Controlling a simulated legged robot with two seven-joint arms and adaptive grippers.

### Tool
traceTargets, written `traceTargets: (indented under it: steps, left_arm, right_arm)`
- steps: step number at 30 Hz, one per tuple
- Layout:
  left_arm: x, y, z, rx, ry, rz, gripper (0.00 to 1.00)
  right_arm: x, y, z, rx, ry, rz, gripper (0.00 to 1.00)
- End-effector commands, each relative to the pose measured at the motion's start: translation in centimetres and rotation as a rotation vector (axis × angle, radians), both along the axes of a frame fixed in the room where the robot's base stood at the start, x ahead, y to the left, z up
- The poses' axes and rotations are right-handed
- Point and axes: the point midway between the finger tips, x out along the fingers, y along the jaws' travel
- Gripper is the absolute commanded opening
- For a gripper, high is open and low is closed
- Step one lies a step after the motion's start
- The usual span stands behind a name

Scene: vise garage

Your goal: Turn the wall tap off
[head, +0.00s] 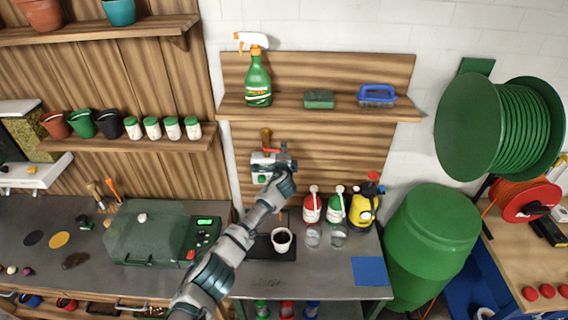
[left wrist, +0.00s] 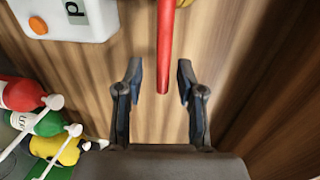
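The wall tap (head: 266,138) is on the wooden back panel, below the shelf with the spray bottle, and my gripper partly hides it. In the left wrist view a red lever (left wrist: 166,45) reaches down from the top edge, its lower end between my fingers. My left gripper (left wrist: 158,85) is open, one finger on each side of the lever with gaps visible. In the head view my left gripper (head: 278,162) is in front of the panel just below the tap. A white box (left wrist: 65,15) with a display and orange button is beside the lever. My right gripper is not in view.
Red, green and yellow sprayers (head: 362,208) stand on the bench to the right, near clear glasses (head: 312,237). A white cup (head: 282,240) stands below the arm. The shelf (head: 340,109) above holds a spray bottle (head: 257,80) and a blue brush (head: 377,95).

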Motion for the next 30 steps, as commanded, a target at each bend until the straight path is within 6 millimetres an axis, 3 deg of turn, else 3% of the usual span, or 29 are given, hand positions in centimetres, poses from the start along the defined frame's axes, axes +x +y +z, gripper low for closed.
traceTargets:
  steps: [19, 30]
  left_arm:
    - [-9.2, 0.0, 1.6, 0.002, 0.003, -0.002, 0.38]
    - [-10.6, 0.1, 1.8, 0.004, 0.005, -0.001, 0.38]
  right_arm:
    - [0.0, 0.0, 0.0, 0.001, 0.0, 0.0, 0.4]
    - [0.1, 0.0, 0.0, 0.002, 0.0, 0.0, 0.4]
